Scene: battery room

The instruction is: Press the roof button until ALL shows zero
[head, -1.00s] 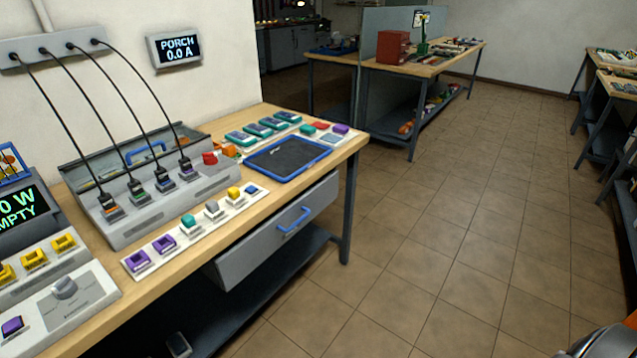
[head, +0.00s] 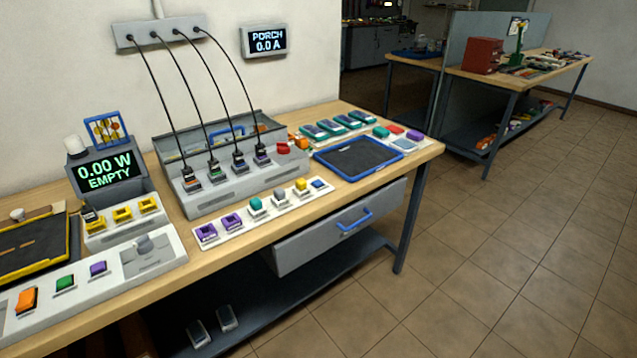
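I see no button labelled roof and no display reading ALL. A wall display (head: 264,40) reads PORCH 0.0 A. A grey meter (head: 107,172) on the bench reads 0.00 W EMPTY. A grey panel at the lower left has orange (head: 26,299), green (head: 65,284) and purple (head: 98,269) buttons or blocks, and a grey knob (head: 144,243). Any labels there are too small to read. A white strip (head: 235,237) holds purple sockets and teal, grey, yellow and blue pieces. Neither gripper is in view.
A grey charger box (head: 205,199) with several black cables stands on the wooden bench, with a red knob (head: 283,148) at its right end. A blue-rimmed tray (head: 316,157) lies to its right. A drawer (head: 290,252) is under the bench top. The tiled floor (head: 470,270) at right is clear.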

